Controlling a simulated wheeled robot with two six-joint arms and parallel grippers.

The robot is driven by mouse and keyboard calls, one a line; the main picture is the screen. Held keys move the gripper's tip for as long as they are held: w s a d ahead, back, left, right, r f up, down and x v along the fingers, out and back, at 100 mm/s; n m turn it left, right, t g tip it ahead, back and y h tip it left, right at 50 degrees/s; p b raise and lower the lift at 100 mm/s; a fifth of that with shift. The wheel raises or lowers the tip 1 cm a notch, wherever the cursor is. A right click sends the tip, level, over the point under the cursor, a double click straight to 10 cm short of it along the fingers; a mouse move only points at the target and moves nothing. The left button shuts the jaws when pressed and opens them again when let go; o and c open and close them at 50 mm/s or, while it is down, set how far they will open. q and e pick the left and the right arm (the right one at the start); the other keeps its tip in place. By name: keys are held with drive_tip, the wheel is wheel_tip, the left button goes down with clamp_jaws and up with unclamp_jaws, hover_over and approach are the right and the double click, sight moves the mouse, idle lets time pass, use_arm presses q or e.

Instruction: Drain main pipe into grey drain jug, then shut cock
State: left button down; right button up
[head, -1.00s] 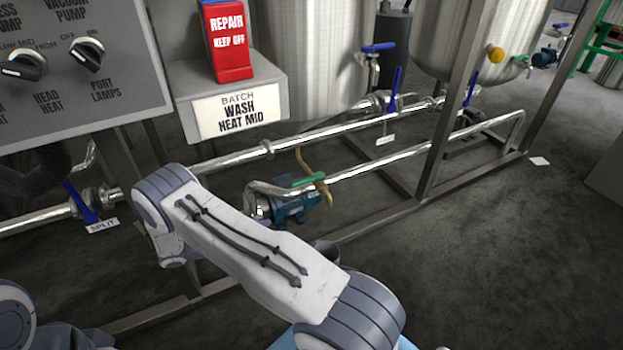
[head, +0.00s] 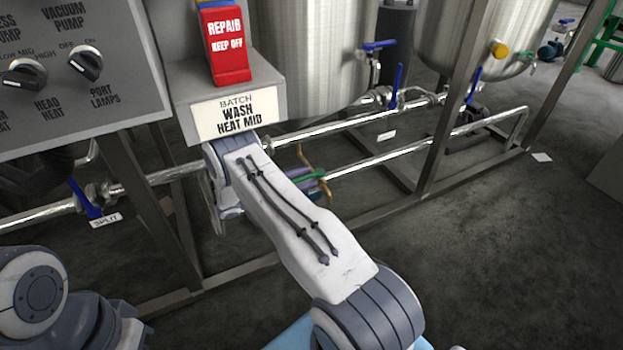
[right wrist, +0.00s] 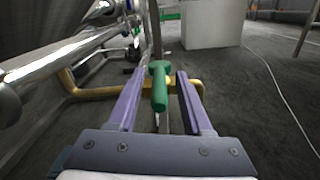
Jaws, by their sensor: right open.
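The drain cock's green handle (head: 307,178) shows beyond my right forearm, beside the lower steel pipe (head: 400,153). A brass drain tube (head: 303,156) runs by it. In the right wrist view the green handle (right wrist: 160,88) stands between the two purple fingers of my right gripper (right wrist: 160,78), with a gap on each side. The brass tube (right wrist: 92,92) passes behind the handle. In the head view my right gripper (head: 308,183) is mostly hidden by my arm. My left gripper is out of view. I cannot make out a grey jug.
Steel frame posts (head: 450,100) and a floor rail stand around the pipes. A blue-levered valve (head: 397,85) is on the upper pipe, and another blue lever (head: 84,199) is by the SPLIT tag. A red REPAIR KEEP OFF sign (head: 225,45) stands above.

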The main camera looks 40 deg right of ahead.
drive_tip(key=shift+x, duration=1.05)
drive_tip(key=shift+c, duration=0.3)
clamp_jaws()
drive_tip(key=shift+s+f, duration=0.1)
idle(0.3)
